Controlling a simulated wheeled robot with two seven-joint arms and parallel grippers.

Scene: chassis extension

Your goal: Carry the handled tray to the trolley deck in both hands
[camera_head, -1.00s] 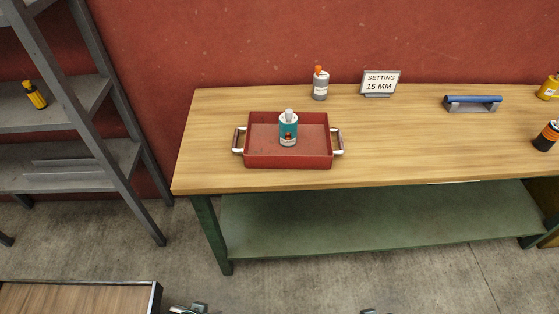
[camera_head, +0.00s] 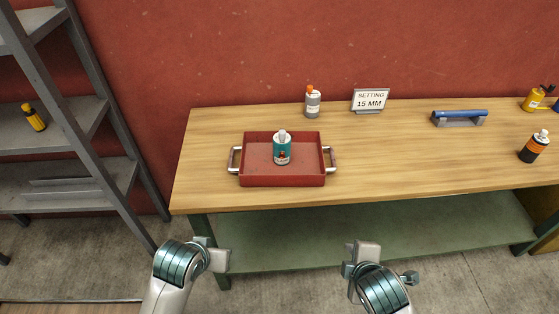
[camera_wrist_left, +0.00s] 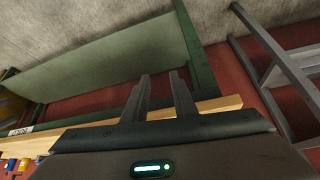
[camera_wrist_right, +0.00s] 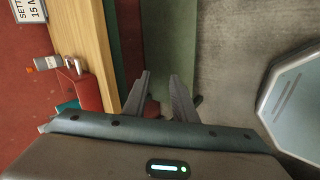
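The red handled tray (camera_head: 255,180) lies on the wooden workbench with a silver-grey handle at each side and a teal bottle (camera_head: 282,150) standing inside. Part of the tray (camera_wrist_right: 88,92) also shows in the right wrist view. My left gripper (camera_head: 213,257) is low in front of the bench's left end; its fingers (camera_wrist_left: 163,95) are apart and empty. My right gripper (camera_head: 364,253) is in front of the bench, right of the tray; its fingers (camera_wrist_right: 160,95) are apart and empty. Neither touches the tray. A strip of wooden trolley deck (camera_head: 60,308) shows at bottom left.
A metal shelf (camera_head: 95,180) stands left. Bench space right of the tray is clear.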

